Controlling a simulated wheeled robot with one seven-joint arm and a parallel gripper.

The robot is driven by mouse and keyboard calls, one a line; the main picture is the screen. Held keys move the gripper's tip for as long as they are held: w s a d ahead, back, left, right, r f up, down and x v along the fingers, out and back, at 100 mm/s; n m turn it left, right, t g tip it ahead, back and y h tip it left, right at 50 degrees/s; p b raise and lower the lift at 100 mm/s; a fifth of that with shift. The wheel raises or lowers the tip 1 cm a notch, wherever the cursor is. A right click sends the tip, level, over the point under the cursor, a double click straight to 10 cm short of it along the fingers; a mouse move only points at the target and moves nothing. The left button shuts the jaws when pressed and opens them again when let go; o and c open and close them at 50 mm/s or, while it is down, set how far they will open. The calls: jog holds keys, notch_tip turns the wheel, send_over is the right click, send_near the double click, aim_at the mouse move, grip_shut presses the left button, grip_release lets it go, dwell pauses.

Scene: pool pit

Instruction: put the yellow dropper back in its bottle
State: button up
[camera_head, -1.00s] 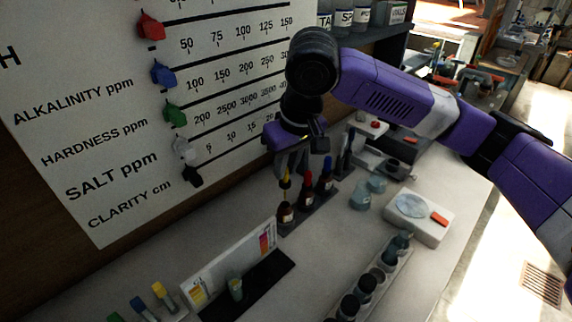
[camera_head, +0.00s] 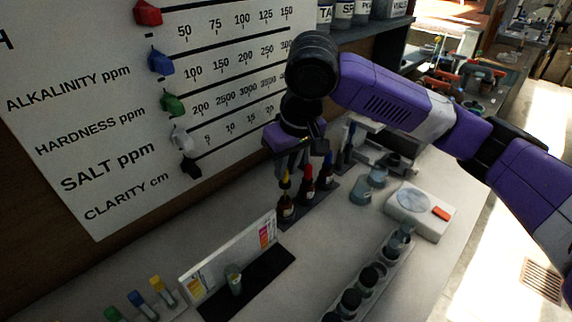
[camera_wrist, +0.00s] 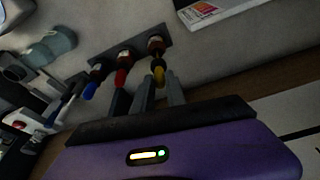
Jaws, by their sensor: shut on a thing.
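My gripper (camera_wrist: 158,92) is shut on the yellow dropper (camera_wrist: 158,75), holding it by its yellow bulb, which points up. In the head view the yellow dropper (camera_head: 286,178) is upright, directly above a brown bottle (camera_head: 286,208) at the near end of a dark rack (camera_head: 318,203). The same bottle shows in the wrist view (camera_wrist: 156,43), lined up with the dropper's dark collar. The collar is at or very near the bottle's mouth; I cannot tell whether it is seated. The glass tip is hidden.
A red-topped dropper bottle (camera_head: 307,185) and a blue-topped one (camera_head: 327,170) stand close beside in the same rack. A white test card (camera_head: 232,262) is in front. The wall board (camera_head: 110,130) rises behind.

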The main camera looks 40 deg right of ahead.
aim_at(287, 176)
dwell(0.3)
jog(key=shift+f+b, duration=0.8)
jog(key=shift+f, duration=0.8)
jog(key=shift+f+b, duration=0.3)
jog(key=shift+f, duration=0.25)
jog(key=o, duration=0.7)
jog(key=shift+r, duration=0.1)
notch_tip(287, 176, up, 7)
jog(key=p, duration=0.6)
jog(key=shift+p, duration=0.3)
jog(key=shift+s, duration=0.1)
dwell(0.3)
